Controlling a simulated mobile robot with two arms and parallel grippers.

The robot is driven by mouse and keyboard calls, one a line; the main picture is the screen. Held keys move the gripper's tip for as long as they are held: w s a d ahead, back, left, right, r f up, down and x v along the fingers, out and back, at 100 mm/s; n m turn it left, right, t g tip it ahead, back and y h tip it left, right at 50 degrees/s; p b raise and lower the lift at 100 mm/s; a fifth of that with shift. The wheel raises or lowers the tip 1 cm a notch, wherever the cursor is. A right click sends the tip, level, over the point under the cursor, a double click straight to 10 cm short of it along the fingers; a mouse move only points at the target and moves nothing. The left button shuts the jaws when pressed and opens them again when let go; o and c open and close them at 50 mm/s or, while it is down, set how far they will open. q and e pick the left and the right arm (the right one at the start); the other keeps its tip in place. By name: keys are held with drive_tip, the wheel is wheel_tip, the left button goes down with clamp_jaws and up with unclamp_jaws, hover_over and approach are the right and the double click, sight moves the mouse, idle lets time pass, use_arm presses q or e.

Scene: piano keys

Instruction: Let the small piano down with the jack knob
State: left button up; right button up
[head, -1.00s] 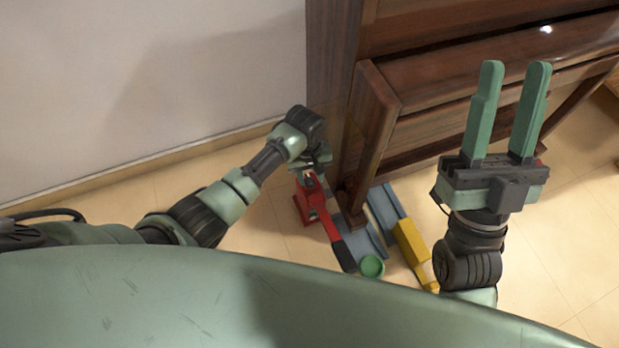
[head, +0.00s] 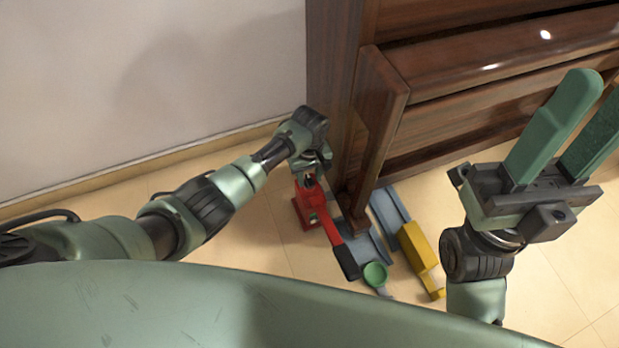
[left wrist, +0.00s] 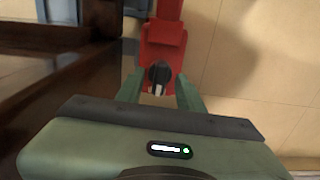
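The small piano (head: 432,95) is dark brown wood and stands against the wall, its near front leg by the jack. The red jack (head: 304,212) stands on the floor beside that leg, with a dark-ended lever. It also shows in the left wrist view (left wrist: 163,40). Its black knob (left wrist: 159,73) faces my left gripper (left wrist: 159,84). The two green fingers are apart, one on each side of the knob, with gaps visible. In the head view my left gripper (head: 316,166) is at the jack, mostly hidden by its wrist. My right gripper (head: 603,88) is open and empty, raised before the piano.
A blue-grey dolly (head: 390,207) lies on the floor by the piano leg. A yellow block-shaped object (head: 419,247) and a green round cup-like piece (head: 375,275) are near it. Open floor lies left of the jack and at the lower right.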

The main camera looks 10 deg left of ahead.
use_arm(q)
clamp_jaws()
